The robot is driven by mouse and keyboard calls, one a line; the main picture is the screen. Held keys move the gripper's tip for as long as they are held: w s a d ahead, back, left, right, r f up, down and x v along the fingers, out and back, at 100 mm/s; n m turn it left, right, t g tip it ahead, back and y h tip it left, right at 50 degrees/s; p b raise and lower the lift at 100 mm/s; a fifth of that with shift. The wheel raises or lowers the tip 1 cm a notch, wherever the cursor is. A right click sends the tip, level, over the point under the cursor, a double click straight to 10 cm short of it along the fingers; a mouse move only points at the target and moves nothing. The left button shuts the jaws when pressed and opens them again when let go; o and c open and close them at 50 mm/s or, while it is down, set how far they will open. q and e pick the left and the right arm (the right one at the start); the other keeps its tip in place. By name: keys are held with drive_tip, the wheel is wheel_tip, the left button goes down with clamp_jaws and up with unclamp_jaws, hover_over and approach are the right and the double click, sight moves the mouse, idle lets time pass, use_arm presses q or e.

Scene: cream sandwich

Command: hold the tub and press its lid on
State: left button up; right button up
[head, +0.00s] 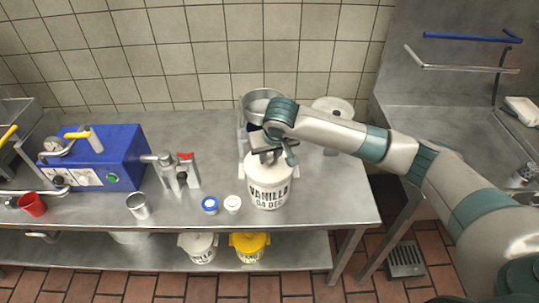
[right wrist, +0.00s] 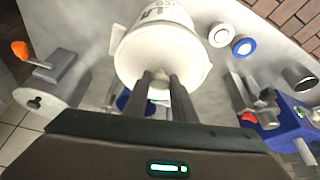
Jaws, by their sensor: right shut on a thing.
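The tub (head: 268,194) is white with dark "VANILLA" lettering and stands upright near the front edge of the steel table. It also shows in the right wrist view (right wrist: 160,18). A white lid (right wrist: 135,62) covers its top; whether it sits fully down all round I cannot tell. My right gripper (head: 267,152) is above the tub, fingers down at the middle of the top. In the right wrist view its two fingers (right wrist: 162,80) are shut on a pale part of the lid. My left gripper is not in view.
A steel pot (head: 263,97) stands behind the tub and a white roll (head: 333,106) behind my arm. A blue-lidded jar (head: 210,204), a white jar (head: 233,203) and a steel cup (head: 138,205) stand left. A blue machine (head: 110,157) is further left. The table's right front corner is clear.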

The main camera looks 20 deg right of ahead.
drive_tip(key=shift+p, duration=0.3)
idle(0.5)
drive_tip(key=o, duration=1.6)
drive_tip(key=shift+r+p, duration=3.45)
drive_tip(key=shift+p, duration=0.75)
